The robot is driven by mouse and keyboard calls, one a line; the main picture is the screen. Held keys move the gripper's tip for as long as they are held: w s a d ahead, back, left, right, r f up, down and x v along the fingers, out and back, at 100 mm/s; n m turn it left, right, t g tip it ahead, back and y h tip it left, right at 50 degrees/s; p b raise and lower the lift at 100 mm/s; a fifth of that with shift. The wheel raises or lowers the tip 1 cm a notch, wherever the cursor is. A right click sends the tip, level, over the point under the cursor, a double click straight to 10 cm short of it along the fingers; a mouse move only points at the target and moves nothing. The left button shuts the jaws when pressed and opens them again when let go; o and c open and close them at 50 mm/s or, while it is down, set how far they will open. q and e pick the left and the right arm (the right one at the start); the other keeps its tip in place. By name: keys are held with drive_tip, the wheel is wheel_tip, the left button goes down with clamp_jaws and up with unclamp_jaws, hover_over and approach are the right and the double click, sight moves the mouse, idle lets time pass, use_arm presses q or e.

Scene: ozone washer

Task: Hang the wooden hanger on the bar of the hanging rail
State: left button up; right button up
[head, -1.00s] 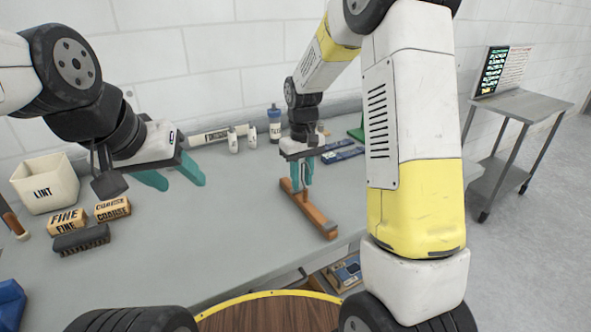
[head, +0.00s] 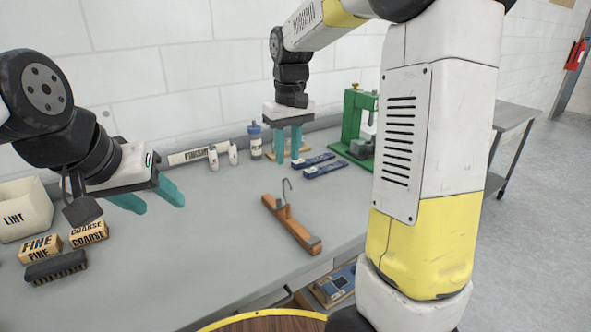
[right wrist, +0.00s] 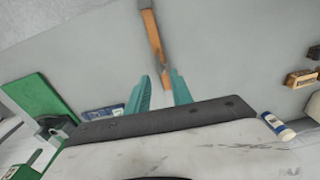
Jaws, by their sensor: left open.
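The wooden hanger (head: 290,224) lies on the grey bench, with its metal hook (head: 287,190) sticking up. It also shows in the right wrist view (right wrist: 153,36), beyond the fingertips. My right gripper (head: 288,160) is open and empty above the bench, behind the hanger and apart from it. Its teal fingers are spread in the right wrist view (right wrist: 160,88). My left gripper (head: 157,203) is open and empty over the left part of the bench. I cannot make out the hanging rail or its bar in either view.
The LINT bin (head: 25,212), wooden blocks (head: 90,232) and a dark brush (head: 56,268) are at the left. A bottle (head: 255,142), blue items (head: 322,168) and a green press (head: 352,125) stand at the back. The bench around the hanger is clear.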

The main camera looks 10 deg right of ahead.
drive_tip(key=s+d+r+m+t+y, duration=0.1)
drive_tip(key=s+t, duration=0.1)
drive_tip(key=s, duration=0.8)
drive_tip(key=s+d+r+m+t, duration=0.2)
drive_tip(key=s+t, duration=0.1)
drive_tip(key=s, duration=0.7)
drive_tip(key=shift+s+r+t+y, duration=0.3)
drive_tip(key=shift+y, duration=0.1)
drive_tip(key=shift+d, duration=0.1)
